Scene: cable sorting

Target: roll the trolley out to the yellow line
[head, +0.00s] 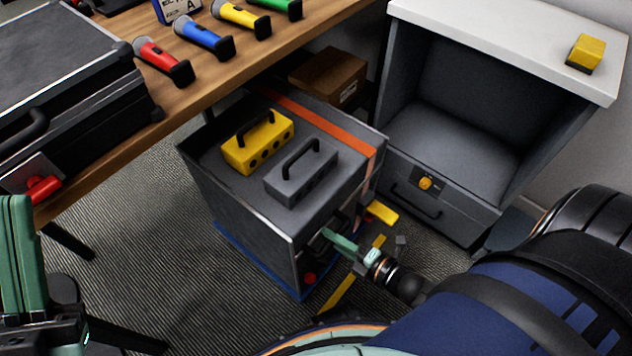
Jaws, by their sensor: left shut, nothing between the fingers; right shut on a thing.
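The dark grey trolley (255,215) stands on the carpet in the middle, partly under the wooden table. A yellow block with a black handle (262,150) and a grey block with a black handle (300,178) sit on its top. My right gripper (334,238) is at the trolley's near right face, shut on what looks like its handle, mostly hidden by the gripper. The yellow line (350,284) shows on the floor just right of the trolley, partly covered by my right arm. My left gripper (22,255) is shut and empty at the left edge, away from the trolley.
The wooden table (110,135) holds a black case (65,70) and several coloured microphones. A grey cabinet (440,190) with a white top stands right of the trolley, close to it. A brown box (328,76) is behind.

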